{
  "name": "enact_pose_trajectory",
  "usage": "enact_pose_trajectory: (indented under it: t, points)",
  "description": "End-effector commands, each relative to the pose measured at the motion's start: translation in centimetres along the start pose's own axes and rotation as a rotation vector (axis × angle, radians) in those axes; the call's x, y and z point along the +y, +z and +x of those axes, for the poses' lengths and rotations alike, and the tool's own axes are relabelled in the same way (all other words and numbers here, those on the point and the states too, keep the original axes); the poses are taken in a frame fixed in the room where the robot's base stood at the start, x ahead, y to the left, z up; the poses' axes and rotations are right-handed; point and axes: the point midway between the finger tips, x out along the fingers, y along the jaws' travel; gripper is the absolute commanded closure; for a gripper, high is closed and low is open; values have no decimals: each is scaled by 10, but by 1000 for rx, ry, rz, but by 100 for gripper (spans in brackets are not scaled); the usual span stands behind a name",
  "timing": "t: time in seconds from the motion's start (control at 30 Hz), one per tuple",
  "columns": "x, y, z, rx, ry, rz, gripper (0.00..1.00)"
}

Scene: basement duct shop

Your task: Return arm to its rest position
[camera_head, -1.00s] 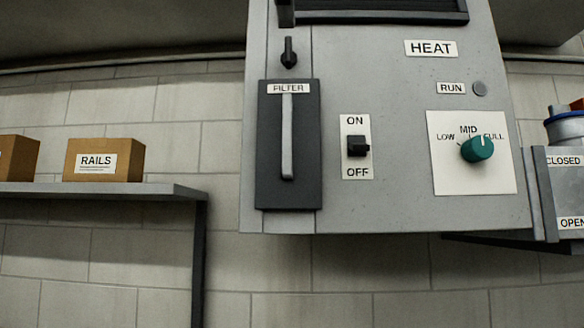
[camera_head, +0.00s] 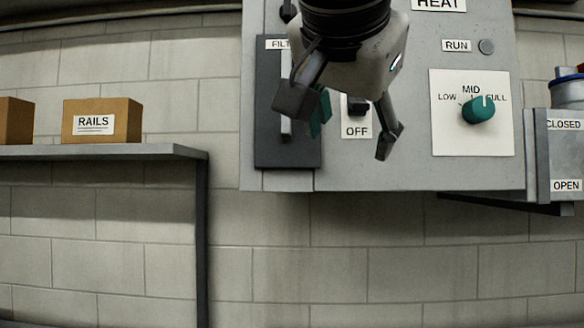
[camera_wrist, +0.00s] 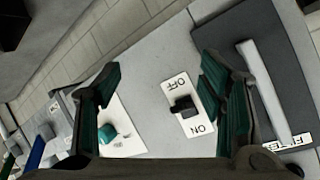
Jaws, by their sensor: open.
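My gripper (camera_head: 340,125) hangs in front of the grey heater panel (camera_head: 400,172) in the head view, its fingers apart and nothing between them. It covers the upper part of the ON/OFF switch (camera_head: 357,106) and part of the filter slot (camera_head: 268,150). In the wrist view the open fingers (camera_wrist: 160,95) frame the black switch (camera_wrist: 183,106) on its white plate, with a gap to the panel whose size I cannot tell. The teal dial (camera_head: 478,109) is right of my gripper, its white mark near the top.
A shelf (camera_head: 110,152) on the left holds cardboard boxes, one labelled RAILS (camera_head: 101,121). A damper box with CLOSED and OPEN labels (camera_head: 562,155) is at the right edge. The space below the panel, before the block wall (camera_head: 330,260), is clear.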

Motion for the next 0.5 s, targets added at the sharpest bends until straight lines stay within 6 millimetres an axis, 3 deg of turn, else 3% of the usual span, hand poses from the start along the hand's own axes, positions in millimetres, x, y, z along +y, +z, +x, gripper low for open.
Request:
enact_pose_trajectory:
  t: [0.03, 0.23, 0.4, 0.5]
  points:
    - [31, 13, 14, -43, 60, -84, 37]
    - [148, 76, 56, -289, 189, -384, 37]
    - [240, 142, 65, -525, 189, -554, 37]
    - [279, 179, 63, -638, 150, -615, 37]
